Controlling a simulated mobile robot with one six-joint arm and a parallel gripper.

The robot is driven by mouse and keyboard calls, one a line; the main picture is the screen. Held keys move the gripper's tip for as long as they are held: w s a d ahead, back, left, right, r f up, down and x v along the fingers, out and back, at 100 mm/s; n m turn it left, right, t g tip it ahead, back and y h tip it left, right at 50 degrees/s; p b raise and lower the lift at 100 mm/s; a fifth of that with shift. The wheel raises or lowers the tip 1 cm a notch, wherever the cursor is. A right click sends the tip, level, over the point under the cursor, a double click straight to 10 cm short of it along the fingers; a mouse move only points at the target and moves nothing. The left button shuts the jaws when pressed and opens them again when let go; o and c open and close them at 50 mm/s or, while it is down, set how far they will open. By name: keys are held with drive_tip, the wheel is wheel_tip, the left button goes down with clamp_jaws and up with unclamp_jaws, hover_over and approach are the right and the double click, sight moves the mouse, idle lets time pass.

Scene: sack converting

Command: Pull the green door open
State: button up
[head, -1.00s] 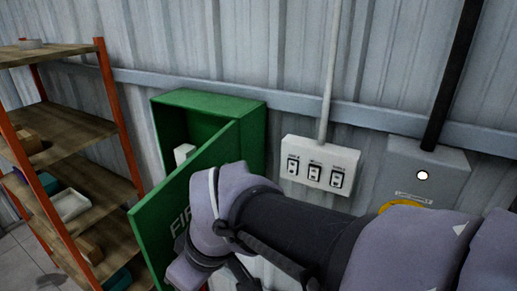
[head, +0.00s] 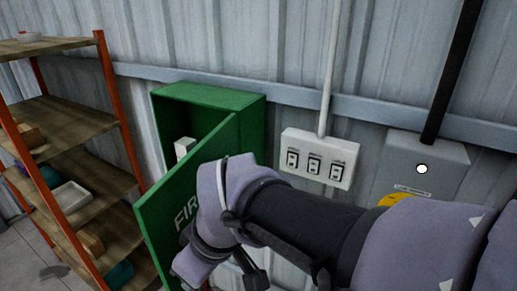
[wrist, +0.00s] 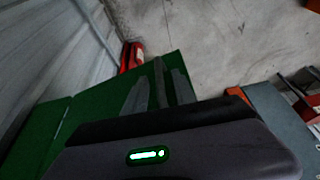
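The green cabinet (head: 205,97) hangs on the wall in the head view. Its green door (head: 165,205) stands partly open, swung out from the right side, with pale letters "FIR" showing. A small white item (head: 184,148) shows inside. My arm's end covers the door's right part in the head view, and the fingertips are hidden there. In the wrist view, the fingers of my gripper (wrist: 160,88) appear as dark grey shapes in front of the green door (wrist: 85,115). Whether they touch or hold any part of it is unclear.
A wooden shelf rack with orange posts (head: 118,105) stands left of the door. A white switch box (head: 320,158) and a grey box (head: 436,160) are on the wall to the right. A red object (wrist: 131,56) stands near the wall on the concrete floor (wrist: 215,45).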

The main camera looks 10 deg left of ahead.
drive_tip(key=p+v, duration=0.5)
drive_tip(key=v, duration=1.2)
drive_tip(key=shift+r, duration=0.35)
